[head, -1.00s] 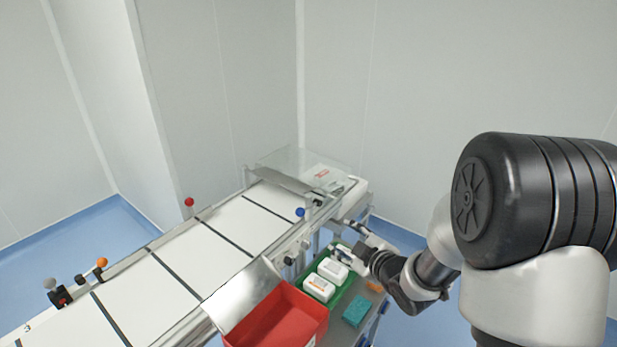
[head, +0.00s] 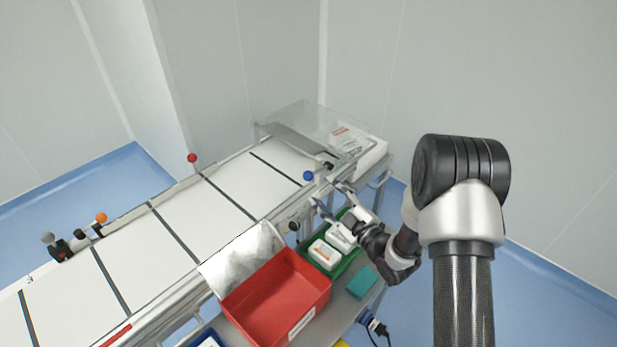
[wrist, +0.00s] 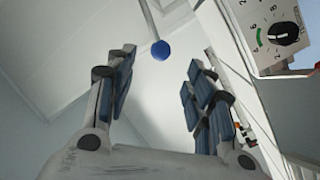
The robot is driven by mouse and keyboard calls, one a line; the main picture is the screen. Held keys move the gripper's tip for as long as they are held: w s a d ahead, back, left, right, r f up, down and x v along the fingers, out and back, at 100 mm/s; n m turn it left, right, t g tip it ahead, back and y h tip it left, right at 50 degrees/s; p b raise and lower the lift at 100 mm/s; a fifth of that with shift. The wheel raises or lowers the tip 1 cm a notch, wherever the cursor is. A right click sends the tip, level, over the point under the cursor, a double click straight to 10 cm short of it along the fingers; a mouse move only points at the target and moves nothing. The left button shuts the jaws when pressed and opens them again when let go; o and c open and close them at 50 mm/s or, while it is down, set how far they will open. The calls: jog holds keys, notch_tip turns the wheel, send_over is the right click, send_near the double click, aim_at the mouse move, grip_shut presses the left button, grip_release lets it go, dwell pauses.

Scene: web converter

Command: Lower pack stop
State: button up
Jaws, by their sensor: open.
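A blue ball knob (head: 308,176) sits at the near edge of the conveyor, by the clear-covered end. In the wrist view the blue knob (wrist: 161,50) hangs on a thin pale rod, beyond and between my fingertips. My gripper (head: 328,193) is open and empty just right of and below the knob in the head view. Both fingers (wrist: 160,85) stand wide apart and do not touch the knob. No label shows which part is the pack stop. A red ball knob (head: 192,158) stands upright on the conveyor's far edge.
A clear cover (head: 305,125) encloses the conveyor's far end. A dial panel (wrist: 265,35) is close right of my fingers. Below lie a red bin (head: 275,300), a green tray (head: 347,266) with white packs and a teal block (head: 361,283). Orange (head: 101,217) and grey (head: 47,237) knobs are at left.

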aim_at(311, 179)
jog(key=b+x, duration=0.1)
jog(key=x, duration=0.8)
jog(key=shift+w+a, duration=0.2)
jog(key=shift+w, duration=0.05)
jog(key=shift+c, duration=0.3)
grip_shut()
jog(key=shift+f, duration=0.1)
